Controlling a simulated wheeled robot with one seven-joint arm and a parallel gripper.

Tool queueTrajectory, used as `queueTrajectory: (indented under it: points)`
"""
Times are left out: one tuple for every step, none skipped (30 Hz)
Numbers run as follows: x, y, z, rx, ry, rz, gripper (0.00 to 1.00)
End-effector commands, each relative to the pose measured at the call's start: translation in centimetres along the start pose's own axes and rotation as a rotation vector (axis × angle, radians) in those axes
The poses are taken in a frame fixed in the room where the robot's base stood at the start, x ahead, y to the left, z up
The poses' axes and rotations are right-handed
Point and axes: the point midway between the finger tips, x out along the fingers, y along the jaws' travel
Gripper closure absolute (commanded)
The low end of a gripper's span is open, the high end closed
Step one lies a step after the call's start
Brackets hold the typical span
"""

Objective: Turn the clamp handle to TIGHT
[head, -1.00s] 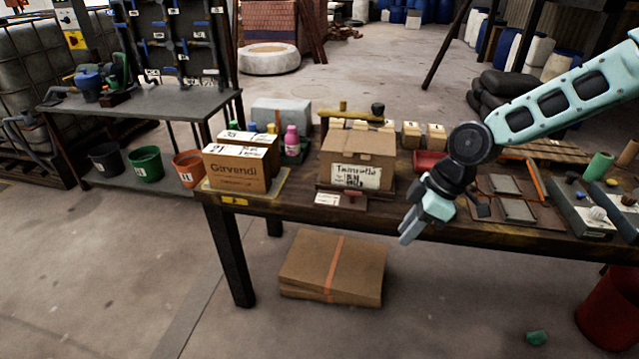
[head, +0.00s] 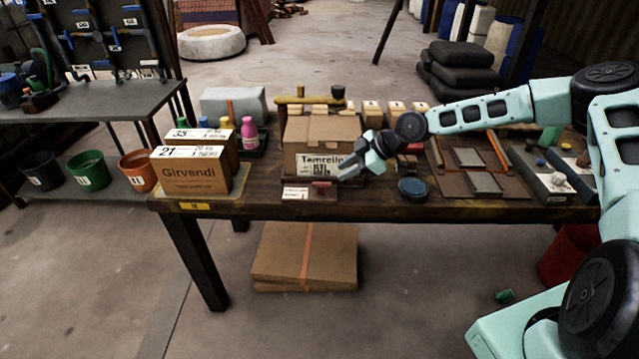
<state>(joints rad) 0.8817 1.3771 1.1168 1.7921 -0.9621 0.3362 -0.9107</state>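A small dark plate with a white label (head: 295,193) and a short red handle (head: 321,184) lies at the table's front edge, before a cardboard box (head: 318,135). This red bar looks like the clamp handle; its label is too small to read, so I cannot tell its setting. My gripper (head: 343,168) reaches in from the right, in front of the box's lower right. Its two fingers point left, look apart and hold nothing visible. The fingertips are just above and to the right of the red handle, with no clear contact.
A Girvendi carton (head: 190,176) stands on the left of the table (head: 420,211). Behind the box is a yellow bar with a black knob (head: 338,91). A pink bottle (head: 248,134) stands left of the box. A round dark blue lid (head: 412,188) lies right of my gripper.

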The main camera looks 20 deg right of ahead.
Motion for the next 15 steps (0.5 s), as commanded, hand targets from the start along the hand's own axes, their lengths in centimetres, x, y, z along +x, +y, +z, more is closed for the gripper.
queueTrajectory:
  points:
    - [1.2, -0.1, -0.1, -0.001, 0.000, -0.005, 0.75]
    - [1.8, -0.1, -0.1, -0.001, -0.001, -0.004, 0.75]
    - [2.6, -0.1, -0.2, 0.000, 0.001, -0.004, 0.75]
    - [3.2, -0.1, -0.1, 0.000, 0.001, -0.003, 0.75]
    - [3.9, -0.1, -0.1, 0.000, 0.000, -0.003, 0.75]
    - [4.7, -0.2, -0.1, 0.000, -0.001, -0.004, 0.75]
    - [5.3, -0.1, -0.1, 0.000, 0.000, -0.004, 0.75]
    - [5.8, -0.1, -0.1, 0.000, 0.000, -0.003, 0.75]
    - [6.5, -0.1, -0.1, 0.002, 0.000, -0.003, 0.75]
    - [7.0, -0.1, -0.1, 0.002, 0.000, -0.003, 0.75]
    - [7.5, -0.1, -0.1, 0.001, -0.001, -0.002, 0.75]
    - [8.0, -0.1, -0.1, 0.001, -0.001, -0.002, 0.75]
    - [8.4, -0.1, -0.1, 0.002, 0.000, -0.002, 0.75]
    - [8.7, -0.1, -0.1, 0.002, 0.000, -0.002, 0.75]
    - [9.1, -0.1, 0.0, 0.001, -0.001, -0.001, 0.75]
